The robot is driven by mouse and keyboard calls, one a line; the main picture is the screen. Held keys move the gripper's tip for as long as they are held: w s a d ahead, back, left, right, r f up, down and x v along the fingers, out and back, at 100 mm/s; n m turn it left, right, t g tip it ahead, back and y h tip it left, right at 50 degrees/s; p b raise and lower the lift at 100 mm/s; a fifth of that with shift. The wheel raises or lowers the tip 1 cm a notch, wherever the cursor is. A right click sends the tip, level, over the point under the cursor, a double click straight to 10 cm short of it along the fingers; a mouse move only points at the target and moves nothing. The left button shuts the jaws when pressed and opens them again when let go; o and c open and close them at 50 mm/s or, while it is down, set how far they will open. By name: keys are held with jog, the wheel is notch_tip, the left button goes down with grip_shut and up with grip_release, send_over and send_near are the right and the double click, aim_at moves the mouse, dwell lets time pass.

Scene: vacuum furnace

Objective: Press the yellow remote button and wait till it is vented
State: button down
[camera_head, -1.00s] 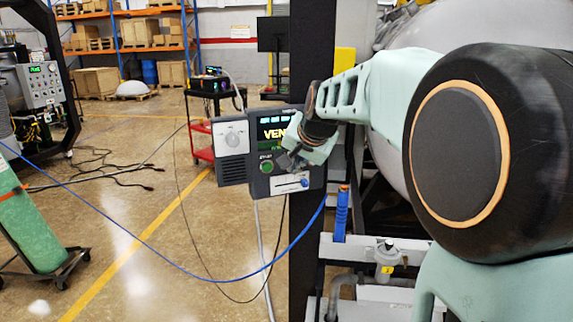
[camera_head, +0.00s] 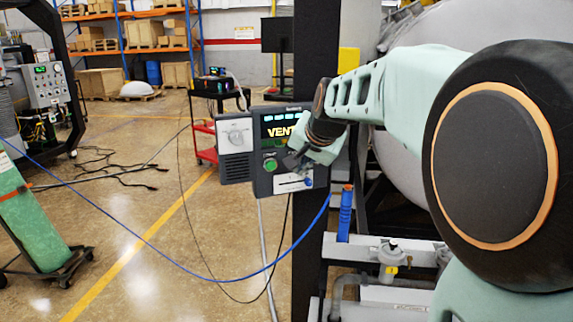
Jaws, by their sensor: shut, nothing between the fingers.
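A dark grey control box (camera_head: 262,186) hangs on a black post. Its screen (camera_head: 279,127) shows large yellow letters reading "VENT", the right end covered by my arm. A green round button (camera_head: 270,165) sits below the screen, and a small blue knob (camera_head: 308,182) is at the lower right. No yellow button shows; that part of the panel may be hidden behind my gripper. My gripper (camera_head: 292,162) is shut and empty, right in front of the panel, just right of the green button. I cannot tell whether its tips touch the panel.
The black post (camera_head: 306,240) stands behind the box. A blue cable (camera_head: 200,270) hangs across the floor area. A large grey vessel (camera_head: 395,180) is behind my arm. A red cart (camera_head: 207,142) and a green cylinder (camera_head: 35,225) stand farther left.

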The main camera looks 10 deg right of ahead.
jog(key=s+b, duration=0.1)
jog(key=s, duration=0.1)
jog(key=s+d+b, duration=0.1)
jog(key=s, duration=0.2)
jog(key=shift+b, duration=0.3)
dwell(0.4)
